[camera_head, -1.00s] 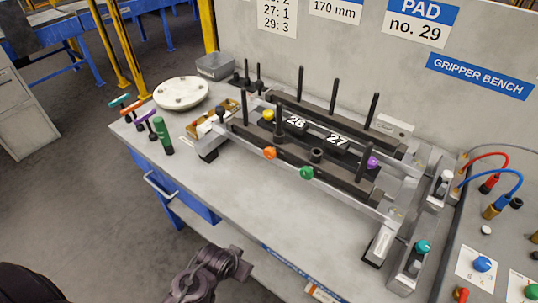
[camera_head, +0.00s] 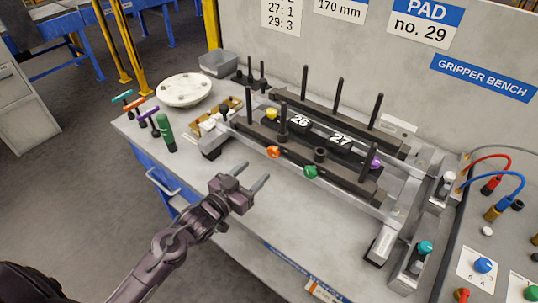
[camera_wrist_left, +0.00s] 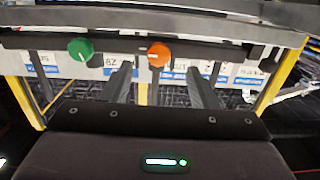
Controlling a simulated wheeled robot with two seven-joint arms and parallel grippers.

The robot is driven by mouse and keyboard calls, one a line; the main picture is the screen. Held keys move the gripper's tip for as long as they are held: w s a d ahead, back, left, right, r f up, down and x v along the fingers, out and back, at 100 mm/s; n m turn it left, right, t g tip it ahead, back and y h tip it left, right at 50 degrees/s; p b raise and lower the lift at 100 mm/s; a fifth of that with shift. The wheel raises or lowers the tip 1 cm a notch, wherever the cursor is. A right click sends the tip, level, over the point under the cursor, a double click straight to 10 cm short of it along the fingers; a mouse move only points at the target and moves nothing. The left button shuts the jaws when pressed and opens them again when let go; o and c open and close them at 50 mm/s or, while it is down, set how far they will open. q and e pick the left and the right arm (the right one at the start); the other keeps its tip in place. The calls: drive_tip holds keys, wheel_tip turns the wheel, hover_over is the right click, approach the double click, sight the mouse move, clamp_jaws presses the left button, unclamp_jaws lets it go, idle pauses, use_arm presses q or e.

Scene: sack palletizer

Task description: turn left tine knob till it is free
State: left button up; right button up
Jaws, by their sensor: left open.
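The gripper fixture on the bench has dark bars with upright black tines (camera_head: 305,82). An orange knob (camera_head: 273,152) sits on the left of its front bar and a green knob (camera_head: 310,172) to the right of it. A yellow knob (camera_head: 271,113) and a purple knob (camera_head: 375,163) sit farther back. Which knob is the left tine knob is not labelled. My left gripper (camera_head: 252,175) is open and empty, in front of the orange knob and apart from it. In the left wrist view the orange knob (camera_wrist_left: 158,54) shows between the fingertips, beyond them. My right gripper is out of view.
A white round plate (camera_head: 183,91), a grey bin (camera_head: 218,63) and coloured-handled tools (camera_head: 166,134) stand at the left. A hose panel (camera_head: 490,240) is at the right. The front benchtop is clear.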

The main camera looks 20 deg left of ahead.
sight(271, 154)
use_arm(q)
drive_tip(key=shift+t+h, duration=0.3)
drive_tip(key=x, duration=0.2)
drive_tip(key=p+x, duration=0.1)
drive_tip(key=x, duration=0.1)
drive_tip(key=p+x, duration=0.1)
drive_tip(key=x, duration=0.2)
drive_tip(key=shift+a+r, duration=0.1)
drive_tip(key=shift+r, duration=0.15)
drive_tip(key=shift+w+d, duration=0.2)
drive_tip(key=shift+w, duration=0.2)
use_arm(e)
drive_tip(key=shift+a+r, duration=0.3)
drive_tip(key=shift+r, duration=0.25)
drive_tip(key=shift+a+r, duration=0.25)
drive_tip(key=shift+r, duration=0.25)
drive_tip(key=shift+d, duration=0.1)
use_arm(q)
drive_tip(key=c, duration=1)
drive_tip(key=shift+o, duration=0.2)
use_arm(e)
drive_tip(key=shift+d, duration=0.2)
